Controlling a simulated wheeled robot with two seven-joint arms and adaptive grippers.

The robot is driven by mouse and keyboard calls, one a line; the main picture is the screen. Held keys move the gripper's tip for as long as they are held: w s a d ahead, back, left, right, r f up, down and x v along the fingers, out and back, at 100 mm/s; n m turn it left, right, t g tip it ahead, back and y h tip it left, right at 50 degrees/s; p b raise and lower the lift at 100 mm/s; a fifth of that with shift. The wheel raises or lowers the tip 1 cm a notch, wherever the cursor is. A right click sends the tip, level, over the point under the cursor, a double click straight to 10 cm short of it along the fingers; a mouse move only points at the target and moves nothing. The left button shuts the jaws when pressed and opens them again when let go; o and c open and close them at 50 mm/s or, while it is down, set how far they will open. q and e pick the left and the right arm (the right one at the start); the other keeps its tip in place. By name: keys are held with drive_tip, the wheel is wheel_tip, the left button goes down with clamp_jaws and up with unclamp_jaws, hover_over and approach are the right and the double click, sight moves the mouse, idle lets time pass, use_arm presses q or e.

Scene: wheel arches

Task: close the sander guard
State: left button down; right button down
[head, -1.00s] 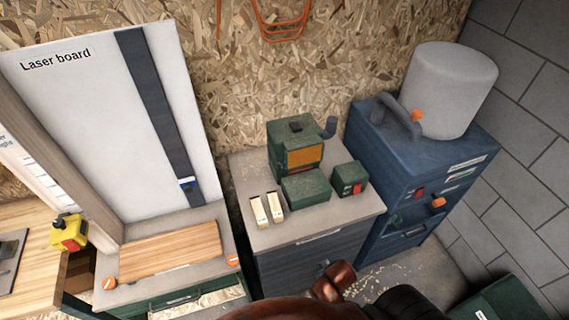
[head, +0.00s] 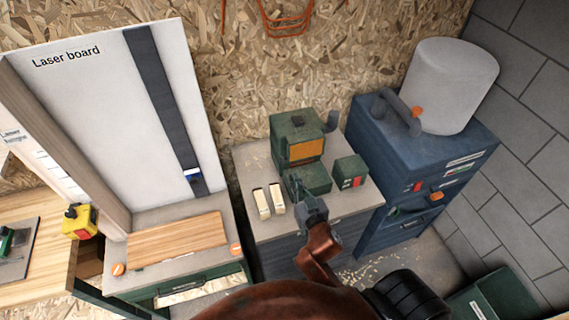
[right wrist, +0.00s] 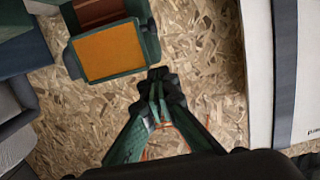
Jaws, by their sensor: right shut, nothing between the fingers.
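The sander (head: 297,128) is a dark green machine on the grey-topped cabinet. Its guard, an orange window in a green frame (head: 305,149), faces the front. In the right wrist view the guard (right wrist: 108,52) is at the upper left, with a reddish-brown surface (right wrist: 100,11) beyond it. How far the guard stands open is hard to tell. My right gripper (head: 293,184) is shut and empty, in front of the sander and below the guard in the head view. In the right wrist view its fingertips (right wrist: 157,76) are together, right of the guard's lower corner, apparently apart from it. My left gripper is out of view.
A green switch box (head: 350,171) with a red button is right of the sander. Two pale blocks (head: 269,201) lie left of my gripper. A blue cabinet (head: 425,150) with a grey drum (head: 452,85) stands right; the laser board (head: 100,110) stands left.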

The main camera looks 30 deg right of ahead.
drive_tip(key=p, duration=0.1)
approach(282, 159)
drive_tip(key=w+r, duration=0.3)
drive_tip(key=w, duration=0.1)
drive_tip(key=shift+w+d+f, duration=0.35)
drive_tip(key=shift+w+f, duration=0.25)
drive_tip(key=shift+f, duration=0.2)
drive_tip(key=shift+w+d+f, duration=0.35)
drive_tip(key=shift+w+f, duration=0.3)
drive_tip(key=shift+f, duration=0.15)
drive_tip(key=b, duration=0.1)
drive_tip(key=f+b, duration=0.1)
drive_tip(key=b, duration=0.1)
drive_tip(key=shift+w+f+h, duration=0.15)
drive_tip(key=shift+w+h, duration=0.15)
drive_tip(key=shift+b, duration=0.4)
drive_tip(key=shift+d, duration=0.1)
